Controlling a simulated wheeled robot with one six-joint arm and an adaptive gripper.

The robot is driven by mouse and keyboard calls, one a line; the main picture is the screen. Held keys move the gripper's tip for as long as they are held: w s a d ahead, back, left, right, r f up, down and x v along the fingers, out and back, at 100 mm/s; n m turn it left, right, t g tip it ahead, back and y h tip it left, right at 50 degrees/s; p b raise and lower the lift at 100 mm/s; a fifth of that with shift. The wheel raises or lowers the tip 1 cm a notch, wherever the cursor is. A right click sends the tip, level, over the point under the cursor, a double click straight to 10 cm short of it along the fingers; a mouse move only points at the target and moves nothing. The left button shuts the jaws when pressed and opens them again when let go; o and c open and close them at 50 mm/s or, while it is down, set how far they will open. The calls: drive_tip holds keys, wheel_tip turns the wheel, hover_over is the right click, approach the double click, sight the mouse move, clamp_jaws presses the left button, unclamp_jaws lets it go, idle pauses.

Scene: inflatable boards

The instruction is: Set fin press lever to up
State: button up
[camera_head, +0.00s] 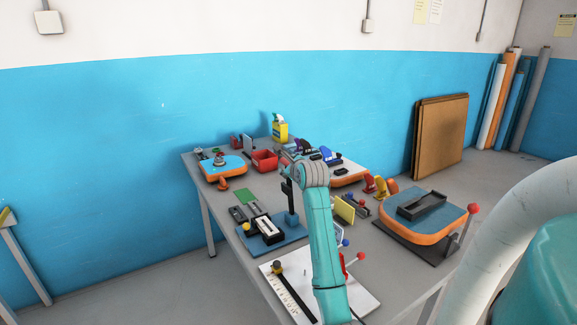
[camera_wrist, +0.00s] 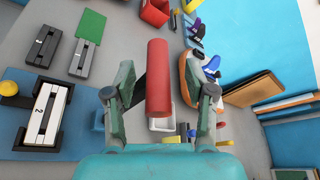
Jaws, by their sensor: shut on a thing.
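In the wrist view a thick red grip (camera_wrist: 158,78) on a dark bar stands between the fingers of my gripper (camera_wrist: 158,64), which is shut on it. I take this grip for the fin press lever's handle. In the head view my gripper (camera_head: 290,163) is above a black post (camera_head: 289,192) on a blue block; my arm hides most of the handle. The lever's exact angle cannot be told. A blue plate (camera_head: 283,245) beside it carries a black clamp with a white fin box (camera_head: 266,226), also in the wrist view (camera_wrist: 45,117), and a yellow knob.
A red bin (camera_head: 264,160) and a yellow spray bottle (camera_head: 280,128) stand at the back of the grey table. A white board (camera_head: 277,290) lies in front.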

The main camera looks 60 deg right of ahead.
drive_tip(key=shift+s+d, duration=0.1)
drive_tip(key=shift+s, duration=0.1)
drive_tip(key=v, duration=1.2)
drive_tip(key=shift+w, duration=0.2)
